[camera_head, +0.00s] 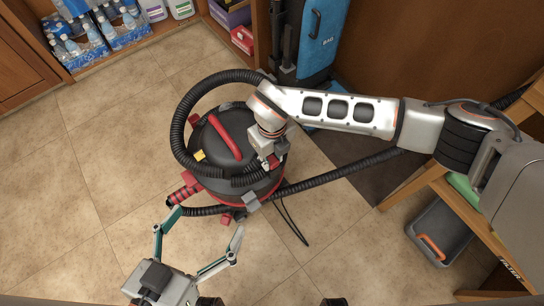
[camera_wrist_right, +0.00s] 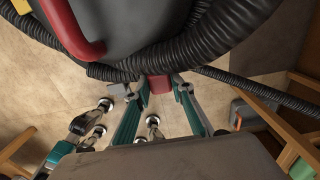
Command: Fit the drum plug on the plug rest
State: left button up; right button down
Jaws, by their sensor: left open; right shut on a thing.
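My right gripper (camera_head: 268,164) is over the right side of the black vacuum drum (camera_head: 225,130), beside its coiled hose. In the right wrist view (camera_wrist_right: 162,90) its fingers are shut on a small red piece (camera_wrist_right: 159,84), which looks like the drum plug. The plug's lower part and what lies beneath it are hidden. My left gripper (camera_head: 203,228) is open and empty in front of the drum, its fingers spread wide. I cannot tell for sure which part is the plug rest; a small grey block (camera_head: 251,198) is at the drum's front edge.
The black hose (camera_head: 183,105) loops around the drum's left and back. A red handle (camera_head: 225,137) crosses the lid. A wooden bench (camera_head: 424,184) and grey tray (camera_head: 440,232) are at right. Bottled-water packs (camera_head: 75,50) are at upper left. The left floor is clear.

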pick_arm(q)
jog(key=shift+w+r, duration=0.2)
jog(key=shift+r, duration=0.2)
pick_arm(e)
jog(key=shift+f, duration=0.2)
dwell(0.3)
pick_arm(q)
jog(key=shift+w+r+p, duration=0.1)
jog(key=shift+r+p, duration=0.25)
pick_arm(e)
jog(key=shift+f, duration=0.2)
dwell(0.5)
jog(key=c, duration=1.7)
grip_release()
pick_arm(q)
jog(key=shift+w, duration=0.1)
pick_arm(e)
jog(key=shift+r, duration=0.15)
notch_tip(320, 180, up, 12)
jog(key=shift+f, duration=0.15)
